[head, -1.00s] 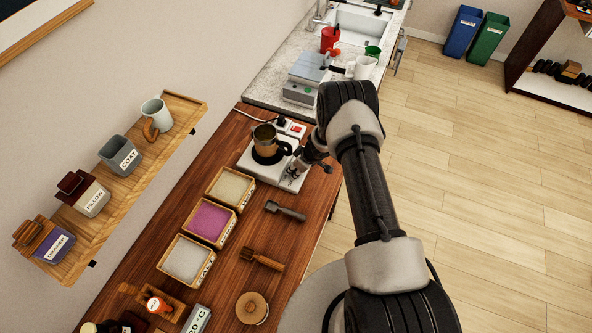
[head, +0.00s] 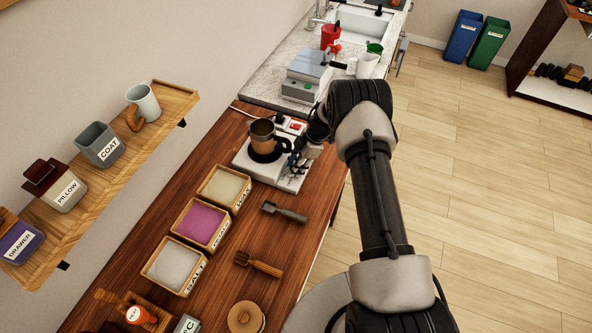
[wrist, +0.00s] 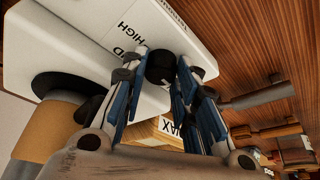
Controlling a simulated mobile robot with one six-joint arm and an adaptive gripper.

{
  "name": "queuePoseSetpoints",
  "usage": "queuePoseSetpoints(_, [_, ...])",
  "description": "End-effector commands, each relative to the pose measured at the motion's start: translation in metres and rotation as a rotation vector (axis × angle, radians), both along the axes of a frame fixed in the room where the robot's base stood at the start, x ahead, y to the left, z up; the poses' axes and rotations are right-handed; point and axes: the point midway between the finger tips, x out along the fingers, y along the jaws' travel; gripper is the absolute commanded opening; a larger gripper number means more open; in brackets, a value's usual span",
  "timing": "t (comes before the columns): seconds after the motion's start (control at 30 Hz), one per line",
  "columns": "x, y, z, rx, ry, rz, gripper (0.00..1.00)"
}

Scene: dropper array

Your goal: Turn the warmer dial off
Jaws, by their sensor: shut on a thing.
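The warmer (head: 242,161) is a white plate-shaped unit on the wooden counter, with a brown and dark metal mug (head: 262,141) standing on its round black plate. In the wrist view the warmer's white body (wrist: 185,28) bears the printed word HIGH and other partly hidden lettering. The black dial (wrist: 160,68) sits at its edge. My gripper (wrist: 163,75) is shut on the dial, with a blue-padded finger on each side of it. In the head view my gripper (head: 297,164) is at the warmer's right end and hides the dial. I cannot read the dial's setting.
A power strip with a red switch (head: 296,127) lies behind the warmer. Three sand-filled trays (head: 223,188), a grey-headed tool (head: 284,212) and a wooden tool (head: 259,264) lie in front. A wall shelf (head: 160,113) holds labelled cups at left.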

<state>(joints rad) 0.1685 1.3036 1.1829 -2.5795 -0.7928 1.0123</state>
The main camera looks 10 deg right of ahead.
Motion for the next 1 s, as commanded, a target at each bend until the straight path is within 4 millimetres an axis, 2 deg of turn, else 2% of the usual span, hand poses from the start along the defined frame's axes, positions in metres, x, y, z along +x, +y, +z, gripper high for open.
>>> queuePoseSetpoints(0.3, [0.0035,0.0001,0.002,0.0,-0.007,0.087,0.04])
queuePoseSetpoints(0.77, [0.0032,0.0,0.0026,-0.001,-0.007,0.098,0.04])
queuePoseSetpoints(0.8, [0.0032,-0.0001,0.0025,-0.001,-0.007,0.098,0.3])
queuePoseSetpoints(0.9, [0.0027,0.0,0.0021,-0.001,-0.006,0.097,0.36])
queuePoseSetpoints(1.0, [0.0022,0.0,0.0016,-0.001,-0.005,0.098,0.36])
